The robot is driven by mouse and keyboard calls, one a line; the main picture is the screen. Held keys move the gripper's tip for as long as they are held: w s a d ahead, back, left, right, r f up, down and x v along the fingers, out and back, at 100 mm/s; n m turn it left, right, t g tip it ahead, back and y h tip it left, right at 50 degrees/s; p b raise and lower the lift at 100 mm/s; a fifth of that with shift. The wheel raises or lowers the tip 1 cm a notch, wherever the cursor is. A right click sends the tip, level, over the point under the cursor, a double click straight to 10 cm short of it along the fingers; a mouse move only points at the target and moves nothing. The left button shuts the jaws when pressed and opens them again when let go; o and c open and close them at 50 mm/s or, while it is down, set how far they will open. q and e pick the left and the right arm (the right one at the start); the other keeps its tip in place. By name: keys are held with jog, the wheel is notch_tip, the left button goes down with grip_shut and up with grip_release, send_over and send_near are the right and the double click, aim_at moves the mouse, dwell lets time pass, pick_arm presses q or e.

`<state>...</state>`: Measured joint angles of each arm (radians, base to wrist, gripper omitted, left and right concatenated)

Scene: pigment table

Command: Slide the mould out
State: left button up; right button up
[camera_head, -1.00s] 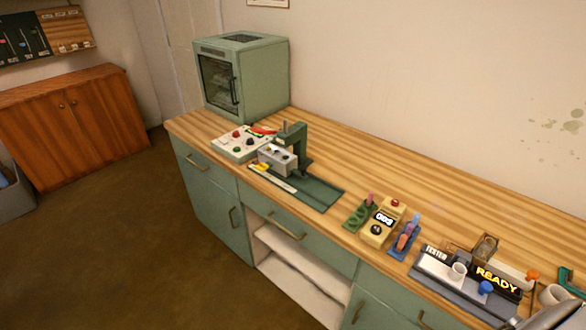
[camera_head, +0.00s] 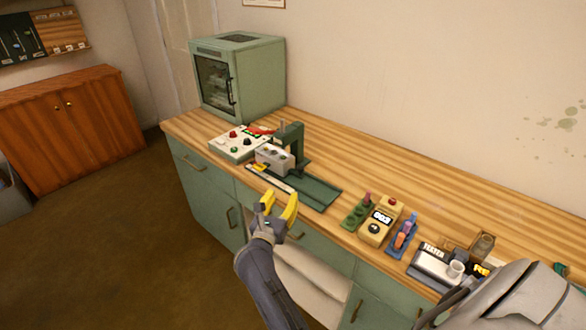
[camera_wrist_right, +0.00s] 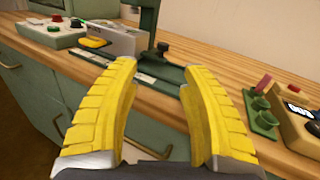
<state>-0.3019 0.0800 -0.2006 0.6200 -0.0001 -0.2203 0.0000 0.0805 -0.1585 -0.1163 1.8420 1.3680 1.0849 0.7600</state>
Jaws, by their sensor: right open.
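A grey block (camera_head: 273,158), which looks like the mould, sits at the green press (camera_head: 291,142) on the bench. A dark green rail plate (camera_head: 318,192) extends from the press toward the right. My right gripper (camera_head: 279,204) has yellow fingers, is open and empty, and is in front of the bench edge, apart from the block. Its fingers (camera_wrist_right: 158,76) spread wide in the wrist view. My left gripper is not in view.
A control box (camera_head: 232,147) with knobs stands left of the press, and a green oven (camera_head: 240,80) behind it. To the right are a green peg holder (camera_head: 357,211), a yellow counter (camera_head: 381,221) and a tester (camera_head: 437,262).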

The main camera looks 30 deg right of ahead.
aim_at(300, 167)
jog(key=shift+m+g, duration=0.3)
jog(key=shift+m, duration=0.3)
jog(key=x, duration=1.1)
jog(key=f+x, duration=0.1)
jog(key=x, duration=0.5)
jog(key=shift+d, duration=0.35)
jog(key=shift+o, duration=0.2)
grip_shut()
jog(key=shift+r, duration=0.2)
